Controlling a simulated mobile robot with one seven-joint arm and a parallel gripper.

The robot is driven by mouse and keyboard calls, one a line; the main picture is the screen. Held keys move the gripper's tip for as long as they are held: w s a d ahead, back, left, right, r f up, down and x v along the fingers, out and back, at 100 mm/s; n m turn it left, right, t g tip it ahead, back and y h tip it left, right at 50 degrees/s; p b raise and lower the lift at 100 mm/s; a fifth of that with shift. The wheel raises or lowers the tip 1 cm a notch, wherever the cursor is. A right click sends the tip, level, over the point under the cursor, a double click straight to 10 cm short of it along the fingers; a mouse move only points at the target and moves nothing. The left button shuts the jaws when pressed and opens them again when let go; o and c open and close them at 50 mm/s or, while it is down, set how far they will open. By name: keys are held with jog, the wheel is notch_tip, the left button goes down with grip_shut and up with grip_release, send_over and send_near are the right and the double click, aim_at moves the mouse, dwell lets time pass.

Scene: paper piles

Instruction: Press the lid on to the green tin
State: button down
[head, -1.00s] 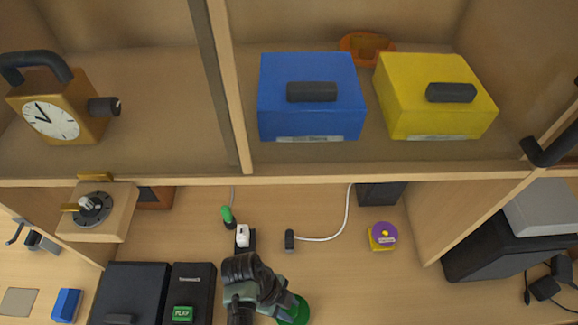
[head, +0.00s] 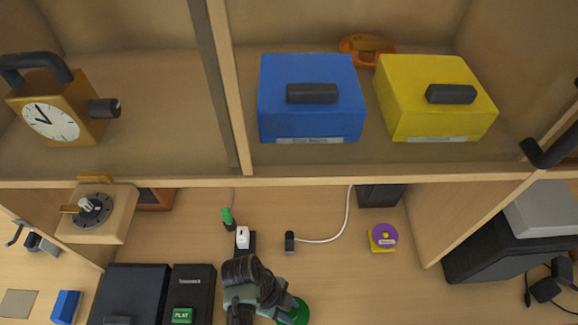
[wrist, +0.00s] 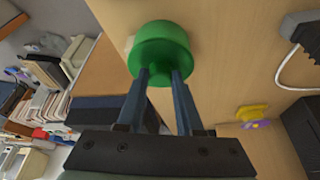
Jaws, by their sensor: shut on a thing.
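My gripper (wrist: 161,78) is shut on a green round piece (wrist: 160,42), which looks like the lid held by a narrower part between the fingertips. In the wrist view a wide green disc lies beyond the fingertips, with a slightly narrower green body behind it. I cannot make out a seam, so I cannot tell lid from green tin or whether they touch. In the head view the green round shape (head: 297,313) shows at the bottom edge, just right of my gripper (head: 284,303), partly hidden by it.
A yellow block with a purple disc (head: 384,236) stands right of my gripper. A white cable with a dark plug (head: 290,242) lies behind it. A dark box with a green PLAY button (head: 182,315) is close on the left. A shelf edge (head: 330,182) runs above.

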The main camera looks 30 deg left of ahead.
dwell(0.3)
grip_release()
dwell(0.5)
jog(key=shift+r+p, duration=3.35)
jog(key=shift+r, duration=0.15)
jog(key=shift+c, duration=0.3)
grip_shut()
jog(key=shift+f, duration=0.2)
